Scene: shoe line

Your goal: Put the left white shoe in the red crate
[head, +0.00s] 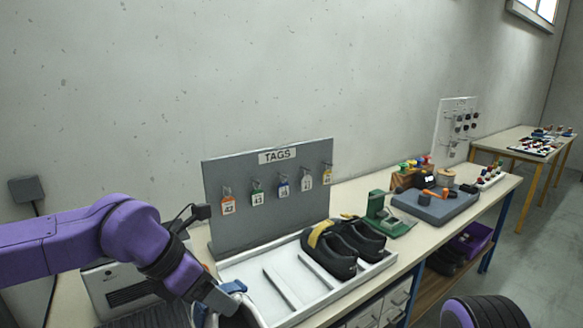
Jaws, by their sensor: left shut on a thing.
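My left gripper (218,299) is low in the picture, at the near left end of the tray, and is shut on a pale shoe with a blue part (234,286). I take this to be the white shoe; most of it is hidden by the gripper and cut off by the bottom edge. Only a purple part of my right arm shows at the bottom right; its gripper is out of view. No red crate shows.
A white divided tray (273,284) holds black shoes with yellow (329,258). Behind it stands a grey tag board (231,180) with several hanging tags. A purple bin (472,240) sits under the table.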

